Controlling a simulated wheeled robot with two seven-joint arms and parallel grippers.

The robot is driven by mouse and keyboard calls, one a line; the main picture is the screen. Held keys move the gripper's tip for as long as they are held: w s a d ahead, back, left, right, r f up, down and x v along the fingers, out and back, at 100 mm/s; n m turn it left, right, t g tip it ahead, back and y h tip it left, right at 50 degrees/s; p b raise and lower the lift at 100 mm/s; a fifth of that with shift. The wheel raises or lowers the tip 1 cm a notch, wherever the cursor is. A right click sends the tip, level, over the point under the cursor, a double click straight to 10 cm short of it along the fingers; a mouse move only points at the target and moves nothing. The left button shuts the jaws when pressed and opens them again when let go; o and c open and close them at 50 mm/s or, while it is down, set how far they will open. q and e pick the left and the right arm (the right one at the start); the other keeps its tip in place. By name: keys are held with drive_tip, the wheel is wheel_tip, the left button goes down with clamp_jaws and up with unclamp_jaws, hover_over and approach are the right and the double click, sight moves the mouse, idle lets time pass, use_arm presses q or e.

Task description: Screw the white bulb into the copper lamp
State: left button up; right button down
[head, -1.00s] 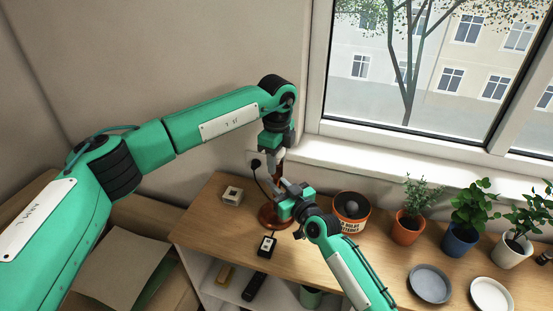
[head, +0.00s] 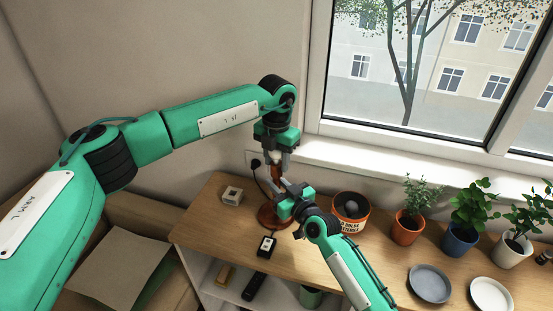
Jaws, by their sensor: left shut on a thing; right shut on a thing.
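The copper lamp (head: 267,218) stands on the wooden counter near the wall, its round base partly hidden by my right gripper. My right gripper (head: 280,188) is shut on the lamp's stem from the right. My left gripper (head: 275,158) points down above the lamp and is shut on the white bulb (head: 275,156), of which only a small pale part shows between the fingers. The bulb is directly over the lamp's top; whether it touches the socket is too small to tell.
A tin (head: 351,208) stands right of the lamp, with potted plants (head: 408,227) and plates (head: 430,284) farther right. A small pale box (head: 232,195) is to the left, a dark device (head: 266,246) in front. A wall socket (head: 256,162) with a cord is behind.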

use_arm(q)
drive_tip(key=m, duration=2.2)
drive_tip(key=shift+a, duration=0.1)
drive_tip(key=m, duration=0.6)
drive_tip(key=shift+m, duration=0.4)
drive_tip(key=m, duration=0.7)
drive_tip(key=o, duration=1.1)
drive_tip(key=shift+f, duration=0.1)
